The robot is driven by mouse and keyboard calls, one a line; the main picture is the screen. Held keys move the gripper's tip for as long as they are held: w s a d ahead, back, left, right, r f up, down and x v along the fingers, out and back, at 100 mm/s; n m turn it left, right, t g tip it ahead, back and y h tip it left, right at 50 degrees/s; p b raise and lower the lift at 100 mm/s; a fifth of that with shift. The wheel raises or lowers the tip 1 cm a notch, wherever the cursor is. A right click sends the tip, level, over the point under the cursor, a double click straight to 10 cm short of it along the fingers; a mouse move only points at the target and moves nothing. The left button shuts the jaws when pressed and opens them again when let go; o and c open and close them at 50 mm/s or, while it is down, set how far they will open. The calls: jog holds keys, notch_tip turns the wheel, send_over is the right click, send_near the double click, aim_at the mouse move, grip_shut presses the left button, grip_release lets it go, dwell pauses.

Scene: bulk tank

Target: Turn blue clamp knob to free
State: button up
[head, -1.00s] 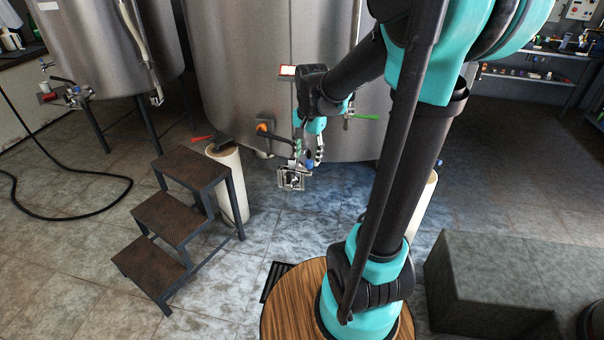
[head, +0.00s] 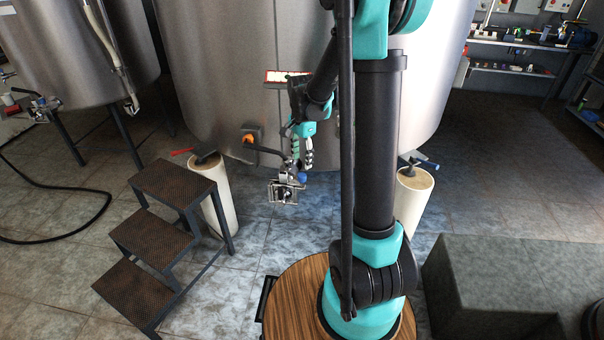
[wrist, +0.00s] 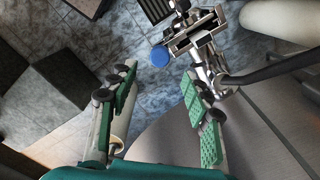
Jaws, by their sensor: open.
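The blue clamp knob (head: 302,177) is a small round blue cap on the metal outlet fitting (head: 283,191) low at the front of the big steel tank (head: 225,75). My gripper (head: 302,158) hangs just above the knob, fingers pointing down. In the wrist view the blue knob (wrist: 160,56) shows just beyond the open fingertips (wrist: 158,76), roughly between them and apart from both. The metal clamp and pipe (wrist: 197,38) lie beside the knob, close to the right finger. The gripper holds nothing. The knob's far side is hidden.
A pipe with an orange-fronted fitting (head: 249,141) runs left of the gripper. Rusty steps (head: 175,190) and a cream tank leg (head: 215,200) stand to the left. Another leg (head: 411,195) stands right of my arm. A grey block (head: 500,285) fills the lower right.

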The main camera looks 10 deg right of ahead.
aim_at(302, 175)
notch_tip(302, 175, down, 7)
jog(key=shift+f, duration=0.1)
dwell(0.4)
grip_shut()
